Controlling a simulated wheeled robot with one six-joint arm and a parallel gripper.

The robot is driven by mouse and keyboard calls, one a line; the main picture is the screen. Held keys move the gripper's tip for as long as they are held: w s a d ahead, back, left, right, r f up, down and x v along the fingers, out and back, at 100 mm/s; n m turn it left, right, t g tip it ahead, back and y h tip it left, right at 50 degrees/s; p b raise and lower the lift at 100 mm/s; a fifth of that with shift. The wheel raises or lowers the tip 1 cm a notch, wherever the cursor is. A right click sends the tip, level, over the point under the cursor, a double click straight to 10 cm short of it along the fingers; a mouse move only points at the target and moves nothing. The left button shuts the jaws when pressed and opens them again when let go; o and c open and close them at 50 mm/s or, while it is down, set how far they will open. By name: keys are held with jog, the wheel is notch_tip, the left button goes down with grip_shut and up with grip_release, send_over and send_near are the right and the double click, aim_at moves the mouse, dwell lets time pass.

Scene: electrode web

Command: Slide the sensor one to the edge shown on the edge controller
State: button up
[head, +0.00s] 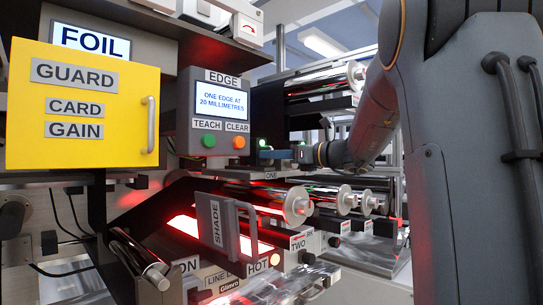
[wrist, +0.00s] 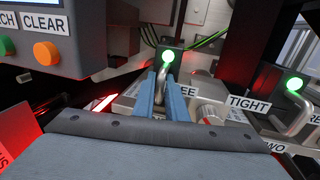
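The edge controller (head: 221,112) has a screen (head: 222,100) reading "ONE EDGE AT 20 MILLIMETRES". Sensor one (wrist: 172,60) is a dark block with a lit green lamp and a bent metal handle (wrist: 162,76) in the wrist view. The label "ONE" (head: 271,175) shows below it in the head view. My gripper (wrist: 167,88) has its blue fingers close on both sides of this handle and looks shut on it. A clamp knob (wrist: 210,114) sits to the right between a partly hidden "FREE" label and "TIGHT" (wrist: 249,104); its setting is unclear.
A second sensor (wrist: 291,92) with a green lamp and handle stands to the right. Green TEACH (head: 208,141) and orange CLEAR (head: 239,142) buttons are on the controller. A yellow guard (head: 80,125) is at left.

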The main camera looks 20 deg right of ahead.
grip_shut()
jog(key=shift+w+a, duration=0.2)
jog(key=shift+w, duration=0.3)
jog(key=o, duration=0.5)
grip_release()
jog(key=shift+s+d, duration=0.1)
jog(key=shift+s, duration=0.05)
jog(key=b+v, duration=0.3)
jog(key=v, duration=0.4)
jog(key=shift+s+d, duration=0.15)
jog(key=shift+s, duration=0.05)
